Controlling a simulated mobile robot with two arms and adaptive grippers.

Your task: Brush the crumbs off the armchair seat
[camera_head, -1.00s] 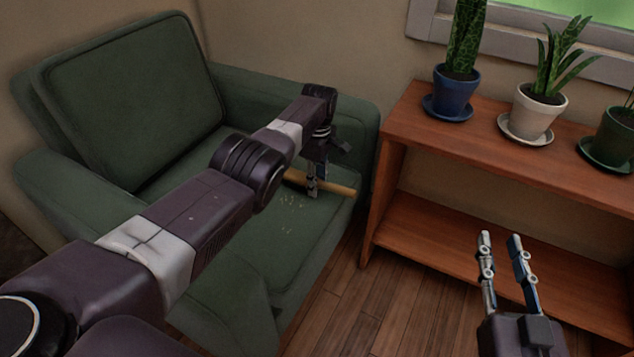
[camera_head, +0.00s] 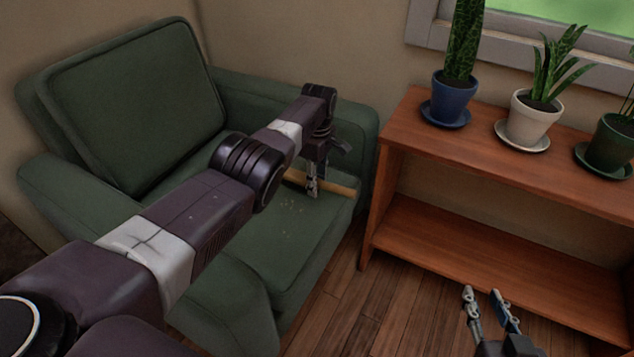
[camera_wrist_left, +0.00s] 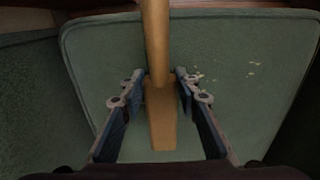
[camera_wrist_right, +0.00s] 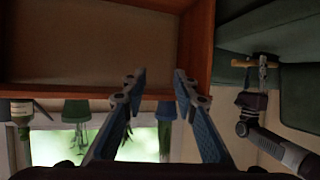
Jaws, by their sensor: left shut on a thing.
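The green armchair (camera_head: 120,110) stands at the left in the head view. Pale crumbs (camera_head: 290,206) lie scattered on its seat (camera_head: 300,240), and several show in the left wrist view (camera_wrist_left: 252,68). My left gripper (camera_head: 313,192) is over the seat's right part, just behind the crumbs. It is shut on a light wooden brush handle (camera_wrist_left: 157,40), which runs between its fingers. The handle's end (camera_head: 342,189) reaches towards the seat's right edge; its bristles cannot be made out. My right gripper (camera_head: 481,293) is open and empty, low in front of the shelf.
A wooden shelf unit (camera_head: 500,165) stands right of the armchair. On it are a blue pot (camera_head: 455,98), a white pot (camera_head: 530,118) and a green pot (camera_head: 612,145) with plants. Bare floor (camera_head: 340,310) lies between armchair and shelf. My left arm crosses above the armchair.

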